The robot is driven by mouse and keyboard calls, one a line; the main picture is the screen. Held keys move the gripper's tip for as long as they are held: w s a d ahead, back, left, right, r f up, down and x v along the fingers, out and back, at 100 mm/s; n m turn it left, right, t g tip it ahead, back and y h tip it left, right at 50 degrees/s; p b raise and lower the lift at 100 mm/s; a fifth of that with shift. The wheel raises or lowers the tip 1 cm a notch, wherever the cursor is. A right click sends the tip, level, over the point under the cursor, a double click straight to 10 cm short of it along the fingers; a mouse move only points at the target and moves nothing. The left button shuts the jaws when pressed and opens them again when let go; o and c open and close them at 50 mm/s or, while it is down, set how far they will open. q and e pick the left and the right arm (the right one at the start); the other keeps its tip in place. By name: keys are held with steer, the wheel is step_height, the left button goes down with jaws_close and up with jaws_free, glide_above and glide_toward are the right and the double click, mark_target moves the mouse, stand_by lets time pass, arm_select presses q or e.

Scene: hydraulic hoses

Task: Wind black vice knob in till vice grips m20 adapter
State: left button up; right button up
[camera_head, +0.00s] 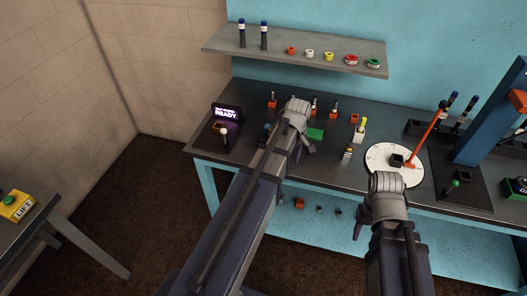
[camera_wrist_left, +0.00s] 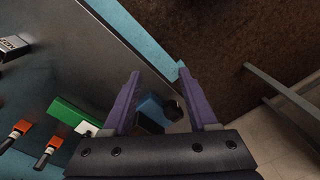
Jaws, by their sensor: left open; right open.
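The blue vice (camera_wrist_left: 150,112) shows between my left gripper's purple fingers in the left wrist view. Its black knob (camera_wrist_left: 173,111) sticks out toward the bench's front edge, near the right finger. My left gripper (camera_wrist_left: 159,75) is open around the space over the vice, and I see no contact. In the head view my left gripper (camera_head: 304,146) hangs over the bench and its arm hides most of the vice (camera_head: 267,128). I cannot make out the m20 adapter for certain. My right gripper (camera_head: 362,222) is open and empty, in front of the bench edge.
A green block (camera_head: 314,134) lies right of the left gripper; it also shows in the left wrist view (camera_wrist_left: 74,116). A white round plate (camera_head: 378,171) lies right. A shelf (camera_head: 300,55) hangs above.

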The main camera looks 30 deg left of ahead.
arm_select(q)
steer(key=w+a+n, duration=0.1)
steer(key=a+n, duration=0.1)
steer(key=a, duration=0.1)
steer(key=w+a+r+n, duration=0.1)
steer(key=a+n, duration=0.2)
steer(key=a, duration=0.1)
steer(key=w+a+n+p, duration=0.1)
steer(key=a+n, duration=0.1)
steer(key=a, duration=0.2)
steer(key=shift+a+r+n, duration=0.25)
steer(key=shift+r+n, duration=0.05)
step_height(320, 180, down, 8)
steer(key=b, duration=0.8)
steer(key=shift+r, duration=0.1)
jaws_close()
